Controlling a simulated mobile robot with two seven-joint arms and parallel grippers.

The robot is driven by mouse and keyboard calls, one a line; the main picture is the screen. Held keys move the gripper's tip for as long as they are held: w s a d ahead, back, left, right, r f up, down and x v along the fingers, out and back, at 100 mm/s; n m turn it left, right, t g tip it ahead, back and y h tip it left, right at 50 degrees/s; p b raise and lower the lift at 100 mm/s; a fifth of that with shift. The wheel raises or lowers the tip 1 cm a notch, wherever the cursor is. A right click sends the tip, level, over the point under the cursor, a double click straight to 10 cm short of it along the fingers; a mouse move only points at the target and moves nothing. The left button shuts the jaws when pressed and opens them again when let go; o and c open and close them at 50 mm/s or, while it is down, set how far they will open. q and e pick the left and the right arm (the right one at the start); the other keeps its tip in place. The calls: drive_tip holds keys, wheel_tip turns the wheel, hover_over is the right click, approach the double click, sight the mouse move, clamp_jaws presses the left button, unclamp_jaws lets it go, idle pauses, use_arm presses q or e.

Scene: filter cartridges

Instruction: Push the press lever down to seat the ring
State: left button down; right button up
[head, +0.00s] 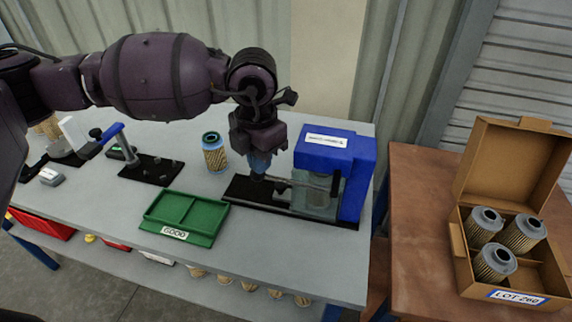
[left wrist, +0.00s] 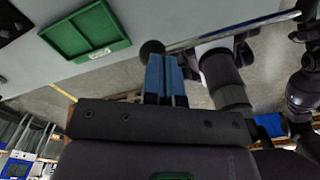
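The press (head: 333,152) is a blue housing with a clear guard on a black base, at the right end of the bench in the head view. Its lever (head: 310,184) is a thin, nearly level rod reaching left from the housing. In the left wrist view the lever (left wrist: 235,31) ends in a dark ball knob (left wrist: 152,47). My left gripper (head: 259,165) is over the lever's knob end, blue fingers pointing down. In the left wrist view its fingers (left wrist: 165,72) are together, with the knob at their tips; contact is unclear. I cannot make out the ring. My right gripper is not in view.
A green tray marked GOOD (head: 183,217) lies left of the press. A filter cartridge (head: 214,155) stands behind it. A black fixture (head: 150,168) is further left. A cardboard box (head: 463,255) with several cartridges sits on the brown table at right.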

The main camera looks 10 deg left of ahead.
use_arm(q)
drive_tip(key=shift+a+f, duration=0.1)
drive_tip(key=shift+f, duration=0.55)
drive_tip(key=shift+f+b, duration=0.25)
drive_tip(key=shift+b, duration=0.1)
drive_tip(key=shift+a+f, duration=0.2)
drive_tip(key=shift+f, duration=0.2)
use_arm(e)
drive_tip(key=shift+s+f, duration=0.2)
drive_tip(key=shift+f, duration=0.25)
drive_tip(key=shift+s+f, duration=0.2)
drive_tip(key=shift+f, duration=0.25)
use_arm(q)
drive_tip(key=shift+f, duration=0.1)
drive_tip(key=shift+f+b, duration=0.35)
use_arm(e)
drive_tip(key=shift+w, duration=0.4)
